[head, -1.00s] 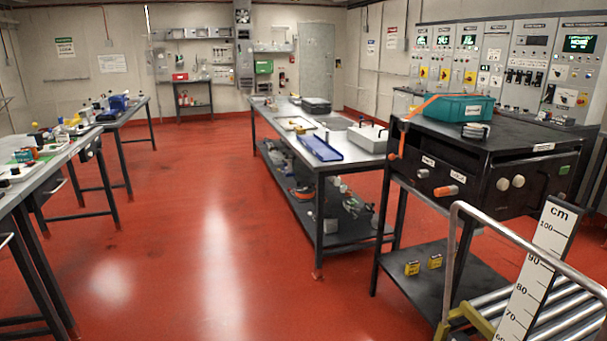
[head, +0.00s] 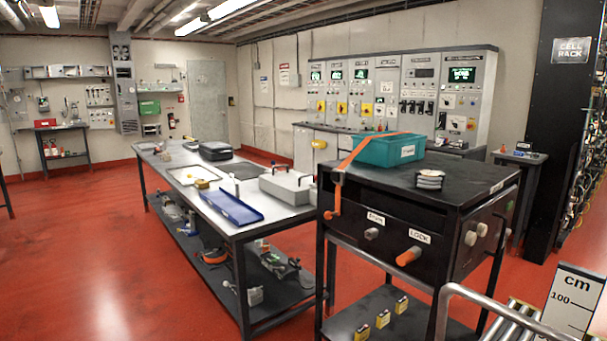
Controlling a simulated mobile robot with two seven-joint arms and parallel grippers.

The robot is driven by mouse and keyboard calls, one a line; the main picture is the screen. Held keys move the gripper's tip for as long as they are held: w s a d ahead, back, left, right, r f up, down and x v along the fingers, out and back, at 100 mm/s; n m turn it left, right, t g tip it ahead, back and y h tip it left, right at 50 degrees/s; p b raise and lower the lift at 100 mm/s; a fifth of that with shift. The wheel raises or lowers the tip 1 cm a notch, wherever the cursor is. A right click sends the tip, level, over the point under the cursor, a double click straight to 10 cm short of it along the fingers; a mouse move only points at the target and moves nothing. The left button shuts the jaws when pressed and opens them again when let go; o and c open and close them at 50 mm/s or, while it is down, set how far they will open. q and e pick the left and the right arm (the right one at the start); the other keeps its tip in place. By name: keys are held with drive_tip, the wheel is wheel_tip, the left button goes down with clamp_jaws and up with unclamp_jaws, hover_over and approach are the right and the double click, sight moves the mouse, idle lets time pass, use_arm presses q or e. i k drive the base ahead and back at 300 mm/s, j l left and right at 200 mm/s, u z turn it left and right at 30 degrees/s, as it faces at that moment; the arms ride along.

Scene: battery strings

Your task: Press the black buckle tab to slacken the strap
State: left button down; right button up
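An orange strap (head: 361,151) runs over a teal box (head: 391,151) on top of a black cabinet (head: 465,184) and down the cabinet's left front corner. A small dark buckle (head: 339,177) appears on the strap at the cabinet's top edge. It is too small to make out a tab. The strap's orange tail (head: 334,203) hangs below it against the cabinet. Neither of my grippers is in view.
An orange-handled knob (head: 409,256) labelled LOCK sticks out of the cabinet front. A steel table (head: 222,174) stands left, a metal rail (head: 470,292) at front right. The red floor (head: 70,250) at left is clear.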

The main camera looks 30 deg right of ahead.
sight(335, 176)
drive_tip(key=i+z, duration=0.3)
drive_tip(key=i, duration=0.2)
drive_tip(key=i+j+z, duration=0.1)
drive_tip(key=i+z, duration=0.2)
drive_tip(key=i, duration=0.2)
drive_tip(key=i+l+z, duration=0.1)
drive_tip(key=i+z, duration=0.25)
drive_tip(key=z, duration=0.15)
drive_tip(key=i+j+z, duration=0.1)
drive_tip(key=i+z, duration=0.85)
drive_tip(key=u, duration=0.4)
